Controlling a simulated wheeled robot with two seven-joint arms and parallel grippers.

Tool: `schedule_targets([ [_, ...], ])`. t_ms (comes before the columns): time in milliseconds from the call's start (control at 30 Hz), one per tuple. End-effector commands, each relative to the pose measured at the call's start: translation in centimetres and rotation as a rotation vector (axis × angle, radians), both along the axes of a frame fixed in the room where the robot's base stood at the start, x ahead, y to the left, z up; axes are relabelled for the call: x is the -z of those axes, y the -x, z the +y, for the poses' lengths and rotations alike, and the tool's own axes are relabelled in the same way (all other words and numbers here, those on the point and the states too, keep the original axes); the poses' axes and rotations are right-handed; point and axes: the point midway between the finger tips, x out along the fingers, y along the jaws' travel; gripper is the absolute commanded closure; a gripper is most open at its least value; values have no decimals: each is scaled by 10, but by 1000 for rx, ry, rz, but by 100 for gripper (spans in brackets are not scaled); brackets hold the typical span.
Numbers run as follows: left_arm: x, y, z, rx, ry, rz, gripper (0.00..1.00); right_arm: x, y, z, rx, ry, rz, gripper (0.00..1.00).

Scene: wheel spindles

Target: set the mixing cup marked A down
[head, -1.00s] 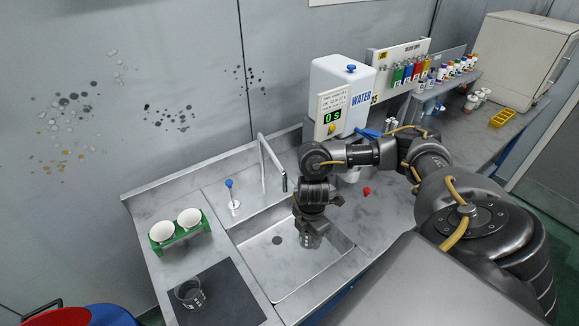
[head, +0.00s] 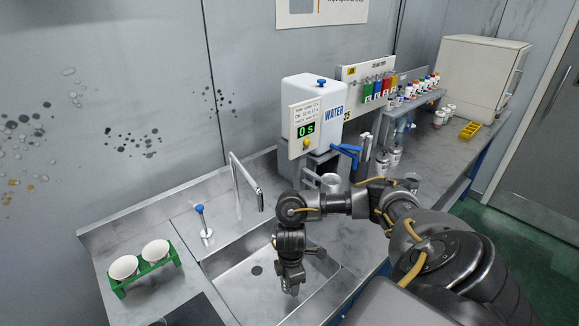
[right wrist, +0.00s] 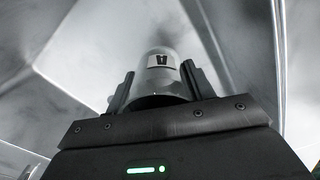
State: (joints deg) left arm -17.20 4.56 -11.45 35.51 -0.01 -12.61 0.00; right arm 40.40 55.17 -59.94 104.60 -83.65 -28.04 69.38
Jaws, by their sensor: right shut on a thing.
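My right gripper (right wrist: 160,85) is shut on a grey see-through cup (right wrist: 158,62) with a small dark-marked label, which looks like an A turned over. The cup sits between the two fingers. In the head view my right gripper (head: 290,286) points down over the sink basin (head: 232,272); the cup is mostly hidden there by the gripper. I cannot tell whether the cup touches the basin. My left gripper is not in view.
Two white cups stand in a green rack (head: 147,278) left of the sink. A dark mat (head: 197,314) is cut off at the lower edge. The tap (head: 246,182) and a blue-topped plunger (head: 203,225) stand behind the basin. The water dispenser (head: 313,112) stands at the back.

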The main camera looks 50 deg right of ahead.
Motion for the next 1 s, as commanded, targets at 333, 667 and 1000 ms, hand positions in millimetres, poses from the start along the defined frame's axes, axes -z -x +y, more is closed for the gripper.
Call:
schedule_targets([
  [333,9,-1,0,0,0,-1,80,37,1,0,1,0,2,72],
  [667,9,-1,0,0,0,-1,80,41,0,0,0,0,0,72],
  [1000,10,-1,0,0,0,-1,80,44,0,0,0,0,0,25],
])
